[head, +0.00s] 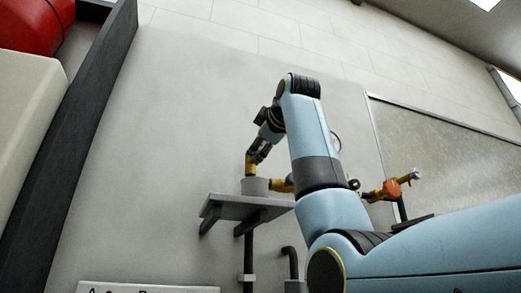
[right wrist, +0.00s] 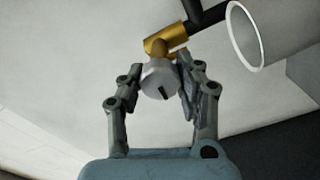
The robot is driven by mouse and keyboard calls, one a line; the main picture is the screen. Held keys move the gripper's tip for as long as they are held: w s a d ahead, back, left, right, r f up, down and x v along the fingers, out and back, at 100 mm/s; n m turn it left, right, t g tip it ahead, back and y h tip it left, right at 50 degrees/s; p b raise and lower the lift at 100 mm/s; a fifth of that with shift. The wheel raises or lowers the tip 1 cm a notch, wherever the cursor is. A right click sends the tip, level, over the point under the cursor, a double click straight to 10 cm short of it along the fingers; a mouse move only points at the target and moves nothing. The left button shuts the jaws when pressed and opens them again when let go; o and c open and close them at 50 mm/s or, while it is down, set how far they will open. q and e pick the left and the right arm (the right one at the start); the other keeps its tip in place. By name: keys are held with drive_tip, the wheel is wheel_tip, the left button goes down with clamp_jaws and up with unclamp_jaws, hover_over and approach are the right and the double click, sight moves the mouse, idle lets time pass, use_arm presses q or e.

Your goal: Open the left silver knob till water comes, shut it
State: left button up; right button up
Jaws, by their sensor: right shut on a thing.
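The silver knob (right wrist: 158,80) shows in the right wrist view as a round grey cap with a dark mark on its face. It sits on the end of a brass fitting (right wrist: 164,47), which joins a dark pipe. My right gripper (right wrist: 160,84) is shut on the knob, one finger on each side. In the head view my right gripper (head: 260,150) reaches the upright brass part (head: 251,165) above the shelf; the knob itself cannot be made out there. No water stream can be made out. My left gripper is not in view.
A pale round cup (head: 255,186) stands on a grey wall shelf (head: 225,208), beneath the brass part. Its open rim shows in the right wrist view (right wrist: 245,40). Another brass fitting with an orange part (head: 392,189) is to the right. A dark partition (head: 75,150) stands left.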

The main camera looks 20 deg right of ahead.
drive_tip(key=shift+n, duration=0.5)
drive_tip(key=o, duration=1.2)
drive_tip(key=shift+s, duration=0.1)
drive_tip(key=s, duration=1.1)
drive_tip(key=shift+s+d, duration=0.15)
drive_tip(key=shift+s, duration=0.25)
